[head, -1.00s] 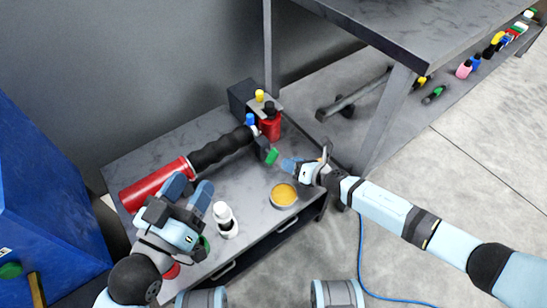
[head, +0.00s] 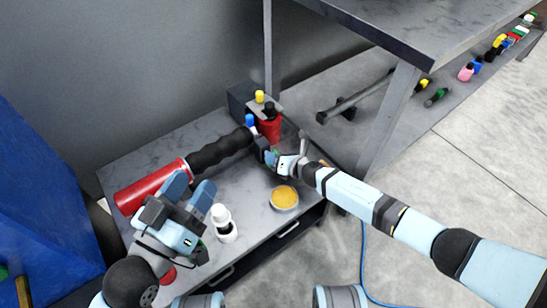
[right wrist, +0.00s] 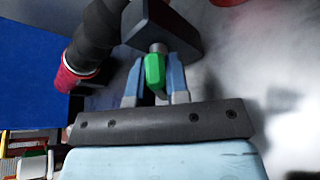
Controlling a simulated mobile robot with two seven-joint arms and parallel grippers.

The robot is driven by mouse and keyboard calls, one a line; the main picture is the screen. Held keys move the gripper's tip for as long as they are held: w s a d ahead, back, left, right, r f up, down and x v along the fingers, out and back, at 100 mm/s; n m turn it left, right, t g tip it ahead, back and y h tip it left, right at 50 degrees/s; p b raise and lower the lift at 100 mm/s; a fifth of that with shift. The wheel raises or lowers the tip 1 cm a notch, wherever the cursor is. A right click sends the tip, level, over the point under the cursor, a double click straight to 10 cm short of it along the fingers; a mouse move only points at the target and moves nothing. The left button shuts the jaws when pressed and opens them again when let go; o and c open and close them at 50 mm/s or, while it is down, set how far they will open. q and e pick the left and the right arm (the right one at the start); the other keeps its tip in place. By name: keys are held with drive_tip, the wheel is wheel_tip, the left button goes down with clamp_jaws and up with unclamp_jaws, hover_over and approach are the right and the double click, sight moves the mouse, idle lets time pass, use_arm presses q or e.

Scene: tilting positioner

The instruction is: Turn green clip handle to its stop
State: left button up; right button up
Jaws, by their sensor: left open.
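The green clip handle (right wrist: 154,72) shows in the right wrist view, hanging from a round grey shaft on a dark block (right wrist: 165,28). In the head view this dark block (head: 261,148) sits at the end of the black ribbed arm, and my right gripper (head: 273,159) mostly hides the handle. My right gripper (right wrist: 155,82) has one blue finger on each side of the handle, very close to it. I cannot tell whether both fingers press on it. My left gripper (head: 191,190) is open and empty above the front left of the bench.
A red cylinder (head: 150,185) with the black ribbed arm (head: 218,152) lies across the grey bench (head: 150,152). A white bottle (head: 224,223) and an orange-filled round dish (head: 284,197) stand in front. A red container (head: 269,129) stands behind the block. A table leg (head: 385,118) rises to the right.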

clamp_jaws()
drive_tip(key=m+b, duration=0.1)
drive_tip(key=m+y+b, duration=0.1)
drive_tip(key=m, duration=0.1)
drive_tip(key=shift+f+g+y+b, duration=0.3)
drive_tip(key=shift+f+b, duration=0.05)
drive_tip(key=shift+f, duration=0.05)
drive_tip(key=shift+r+m+y, duration=0.25)
drive_tip(key=shift+m+y, duration=0.15)
drive_tip(key=shift+m, duration=0.2)
use_arm(q)
wheel_tip(320, 180, down, 4)
drive_tip(key=shift+w+d+f+g, duration=0.1)
drive_tip(key=shift+f+g, duration=0.05)
drive_tip(key=shift+g, duration=0.4)
drive_tip(key=shift+d+f+g, duration=0.1)
drive_tip(key=shift+g, duration=0.45)
use_arm(e)
drive_tip(key=o, duration=0.7)
unclamp_jaws()
use_arm(q)
drive_tip(key=shift+r, duration=0.1)
use_arm(e)
drive_tip(key=shift+r, duration=0.15)
